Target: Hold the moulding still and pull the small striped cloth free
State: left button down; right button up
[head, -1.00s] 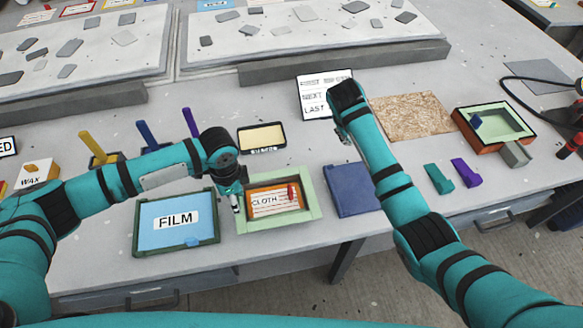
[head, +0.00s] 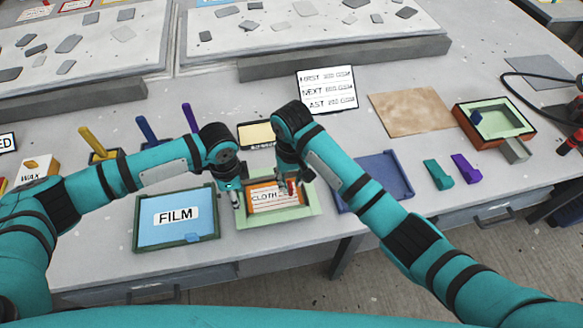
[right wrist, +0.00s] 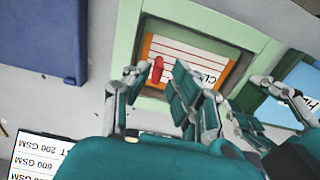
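A red tab (right wrist: 157,70) stands at one end of the cloth. My left gripper (head: 236,201) is at the moulding's left rim; whether its fingers are closed on the rim is unclear. My right gripper (right wrist: 152,88) is open above the moulding's right part, its fingers apart around the line to the red tab. It also shows in the head view (head: 294,189), partly hiding the moulding's right side.
A blue FILM tray (head: 176,240) lies to the left and a dark blue tray (head: 378,180) close to the right. A framed cream pad (head: 256,133) and a weight-list card (head: 327,91) lie behind. Green (head: 437,174) and purple (head: 466,167) pieces lie further right.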

aim_at(291, 188)
notch_tip(291, 188, down, 6)
jog(key=shift+r, duration=0.15)
jog(key=shift+c, duration=0.3)
grip_shut()
jog(key=shift+r, duration=0.15)
pick_arm(q)
jog(key=shift+f, duration=0.1)
pick_arm(e)
jog(key=shift+r, duration=2.4)
jog(key=shift+r, duration=2.5)
